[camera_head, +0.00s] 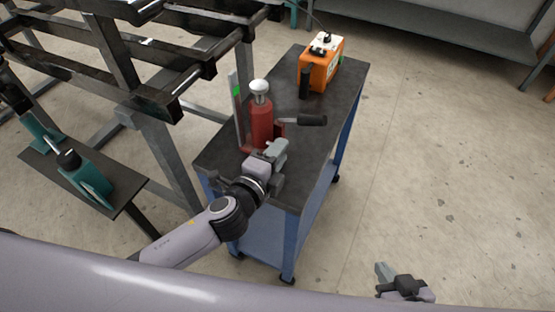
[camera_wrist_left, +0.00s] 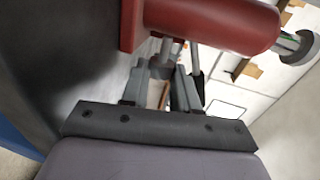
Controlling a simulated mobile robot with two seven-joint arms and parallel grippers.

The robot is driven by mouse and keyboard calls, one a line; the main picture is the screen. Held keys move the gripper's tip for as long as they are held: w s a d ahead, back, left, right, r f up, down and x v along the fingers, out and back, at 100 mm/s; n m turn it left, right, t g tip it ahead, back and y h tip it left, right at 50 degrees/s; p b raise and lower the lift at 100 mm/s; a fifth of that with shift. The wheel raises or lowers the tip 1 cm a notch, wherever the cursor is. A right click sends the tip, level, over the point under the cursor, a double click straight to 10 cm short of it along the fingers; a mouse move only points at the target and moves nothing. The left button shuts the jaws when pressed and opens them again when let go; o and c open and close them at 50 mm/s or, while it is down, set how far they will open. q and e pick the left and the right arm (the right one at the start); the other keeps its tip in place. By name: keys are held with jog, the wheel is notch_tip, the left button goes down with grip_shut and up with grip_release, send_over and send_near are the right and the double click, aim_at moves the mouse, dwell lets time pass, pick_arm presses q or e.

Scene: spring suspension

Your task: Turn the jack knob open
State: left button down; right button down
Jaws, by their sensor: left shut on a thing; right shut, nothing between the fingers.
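The red jack (camera_head: 262,122) stands upright on the dark top of a blue cart, with a silver round head on top and a black-gripped handle (camera_head: 311,120) pointing right. My left gripper (camera_head: 274,150) is at the jack's lower front and hides its base. In the left wrist view the red body (camera_wrist_left: 212,22) lies across the top, and a small grey knob (camera_wrist_left: 162,68) sits below it between the fingertips. My left gripper (camera_wrist_left: 164,76) is shut on this knob. My right gripper (camera_head: 384,272) is shut and empty, low at the right over the floor.
An orange box (camera_head: 320,66) stands at the cart's (camera_head: 218,154) far end. A thin upright grey bar with a green mark (camera_head: 237,92) is beside the jack. A black metal frame (camera_head: 120,60) stands left. Teal tools (camera_head: 92,178) rest on a dark shelf. Floor right of the cart is clear.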

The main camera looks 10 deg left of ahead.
dwell(0.4)
pick_arm(q)
jog(key=c, duration=0.8)
grip_release()
jog(key=shift+c, duration=0.2)
jog(key=shift+s, duration=0.1)
jog(key=shift+v, duration=3.45)
jog(key=shift+f, duration=0.1)
